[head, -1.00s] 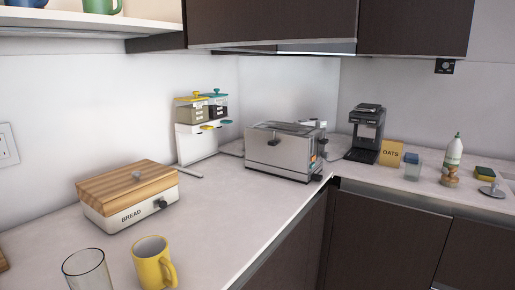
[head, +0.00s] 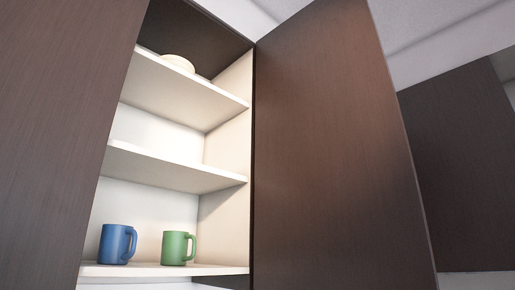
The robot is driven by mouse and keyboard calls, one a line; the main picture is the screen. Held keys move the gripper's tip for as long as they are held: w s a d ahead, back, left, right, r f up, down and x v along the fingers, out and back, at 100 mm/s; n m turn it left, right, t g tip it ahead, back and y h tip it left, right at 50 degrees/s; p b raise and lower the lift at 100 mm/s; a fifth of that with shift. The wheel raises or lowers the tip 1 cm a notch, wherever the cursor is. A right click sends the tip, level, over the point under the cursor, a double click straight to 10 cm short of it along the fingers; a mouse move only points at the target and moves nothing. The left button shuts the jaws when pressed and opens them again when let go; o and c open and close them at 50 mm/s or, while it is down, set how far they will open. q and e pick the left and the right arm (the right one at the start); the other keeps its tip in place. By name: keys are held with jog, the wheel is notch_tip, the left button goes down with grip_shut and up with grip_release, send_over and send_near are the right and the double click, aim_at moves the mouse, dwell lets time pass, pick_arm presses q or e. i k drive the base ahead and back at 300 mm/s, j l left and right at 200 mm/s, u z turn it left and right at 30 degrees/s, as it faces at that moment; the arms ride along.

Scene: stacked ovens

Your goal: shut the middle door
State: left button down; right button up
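A tall dark brown cabinet door (head: 330,150) stands wide open in the head view, hinged at the right side of an open wall cabinet. The cabinet's pale shelves (head: 170,170) are exposed. Another dark brown door or panel (head: 60,120) fills the left of the view. I cannot tell from this view which one is the middle door. Neither of my grippers is in view.
A blue mug (head: 117,244) and a green mug (head: 178,248) stand on the bottom shelf. A pale bowl (head: 178,63) sits on the top shelf. More dark cabinetry (head: 465,170) is at the far right.

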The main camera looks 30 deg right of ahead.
aim_at(339, 204)
jog(key=l+u, duration=0.25)
jog(key=l, duration=0.35)
jog(key=l+u, duration=0.2)
jog(key=l, duration=0.45)
jog(key=l+u, duration=0.25)
jog(key=l, duration=0.35)
jog(key=k+l+u, duration=0.2)
jog(key=l, duration=0.35)
